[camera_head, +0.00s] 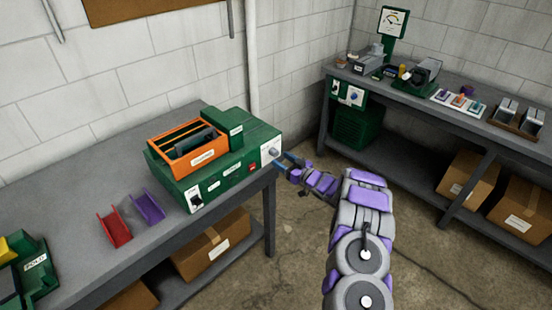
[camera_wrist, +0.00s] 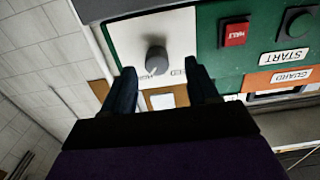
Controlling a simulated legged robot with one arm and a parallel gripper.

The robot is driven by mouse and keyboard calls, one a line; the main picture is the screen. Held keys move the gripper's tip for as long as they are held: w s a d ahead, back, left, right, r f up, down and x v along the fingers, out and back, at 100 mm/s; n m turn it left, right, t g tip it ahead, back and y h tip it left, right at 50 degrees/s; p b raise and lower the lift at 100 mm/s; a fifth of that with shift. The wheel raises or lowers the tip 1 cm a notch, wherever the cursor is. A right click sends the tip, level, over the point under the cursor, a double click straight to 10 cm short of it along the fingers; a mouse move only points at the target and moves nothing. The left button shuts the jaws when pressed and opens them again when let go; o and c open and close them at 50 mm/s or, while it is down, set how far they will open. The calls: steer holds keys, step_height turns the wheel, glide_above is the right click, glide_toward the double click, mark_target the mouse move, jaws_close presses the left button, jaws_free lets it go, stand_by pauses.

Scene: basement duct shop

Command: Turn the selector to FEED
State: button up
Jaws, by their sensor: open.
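The selector is a grey knob (camera_wrist: 157,60) on a white plate (camera_wrist: 180,30) at the right end of the green machine's front. In the head view the same knob (camera_head: 272,152) is small, and my gripper (camera_head: 286,166) is close to it. In the wrist view my gripper (camera_wrist: 163,85) is open, with one dark finger to each side below the knob. The knob stands in line with the gap between the fingers, apparently clear of both. Small lettering on the plate is partly hidden by the fingers. I cannot tell which label the knob points at.
A red HALT button (camera_wrist: 235,33) and a dark START button (camera_wrist: 297,22) sit beside the plate. The green machine (camera_head: 222,175) carries an orange bin (camera_head: 187,147) on the left bench (camera_head: 70,205). A second bench (camera_head: 450,105) stands at the right. Open floor lies between.

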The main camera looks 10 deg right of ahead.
mark_target(277, 155)
steer(key=shift+x, duration=1.25)
steer(key=shift+w+b, duration=0.3)
steer(key=shift+w, duration=0.4)
steer(key=shift+a, duration=0.25)
steer(key=shift+a, duration=0.1)
steer(key=shift+c, duration=1.3)
steer(key=c, duration=0.8)
